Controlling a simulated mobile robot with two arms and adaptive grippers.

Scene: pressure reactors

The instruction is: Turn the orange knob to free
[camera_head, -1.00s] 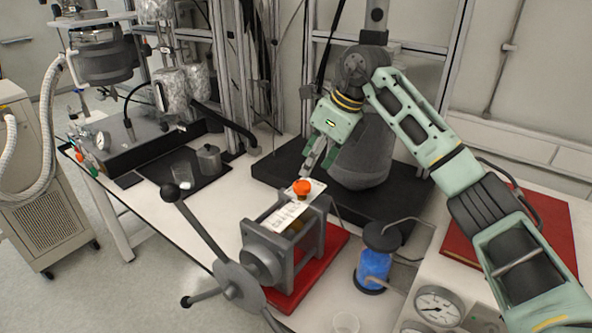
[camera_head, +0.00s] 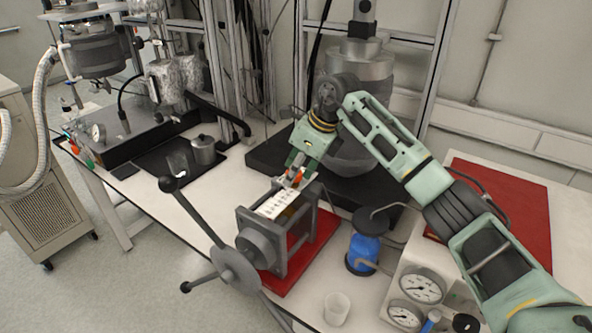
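The orange knob (camera_head: 297,178) sits on top of the grey press-like frame (camera_head: 276,240), by a white label plate (camera_head: 277,203). My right gripper (camera_head: 295,177) reaches down from above, its fingertips around or right beside the knob and partly hiding it. I cannot tell whether the fingers touch the knob or how far they are closed. My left gripper does not show.
The frame stands on a red base (camera_head: 315,250), with a long lever handle (camera_head: 200,217) at its left front. A blue bottle (camera_head: 363,252), a small clear cup (camera_head: 337,308) and a gauge box (camera_head: 415,290) stand to the right. A grey vessel (camera_head: 352,160) stands behind.

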